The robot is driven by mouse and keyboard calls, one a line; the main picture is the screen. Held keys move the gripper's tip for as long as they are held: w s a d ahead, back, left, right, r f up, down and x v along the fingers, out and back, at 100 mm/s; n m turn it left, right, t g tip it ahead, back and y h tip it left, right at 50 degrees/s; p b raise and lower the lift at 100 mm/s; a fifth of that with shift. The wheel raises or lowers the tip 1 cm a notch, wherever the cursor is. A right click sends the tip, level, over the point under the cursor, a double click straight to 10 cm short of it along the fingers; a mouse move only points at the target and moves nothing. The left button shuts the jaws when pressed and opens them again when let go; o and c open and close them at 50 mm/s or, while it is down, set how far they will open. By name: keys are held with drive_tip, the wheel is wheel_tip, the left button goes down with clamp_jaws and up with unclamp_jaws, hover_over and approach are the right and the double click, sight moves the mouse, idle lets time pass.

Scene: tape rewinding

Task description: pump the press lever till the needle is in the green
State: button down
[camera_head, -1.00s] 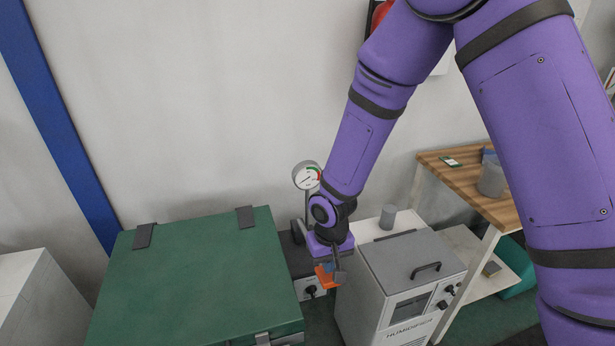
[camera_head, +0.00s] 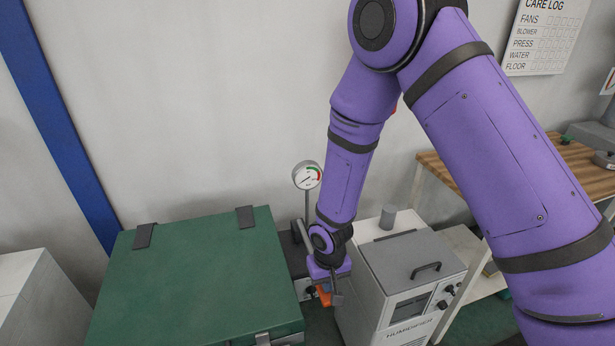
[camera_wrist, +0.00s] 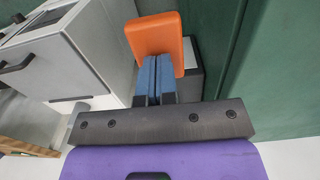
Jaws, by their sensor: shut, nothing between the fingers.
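The press gauge (camera_head: 307,175) is a round white dial on a thin post, with green and red marks at its upper right. Its dark needle seems to lie across the white part, outside the green; it is small. The press body (camera_head: 295,246) stands below, partly hidden by my arm. The orange lever end (camera_head: 323,294) is low in front of the press. In the wrist view the orange block (camera_wrist: 158,35) is right at the blue fingertips. My gripper (camera_wrist: 154,72) is shut, with its fingers together against or just above the orange block; exact contact is unclear.
A green chest (camera_head: 195,280) stands close on the left. A wooden-topped bench (camera_head: 560,170) is farther right.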

drive_tip(key=shift+f, duration=1.2)
drive_tip(key=shift+f, duration=1.1)
wheel_tip(320, 180, up, 12)
drive_tip(key=shift+r, duration=0.25)
drive_tip(key=shift+f, duration=0.1)
drive_tip(key=shift+f, duration=4.95)
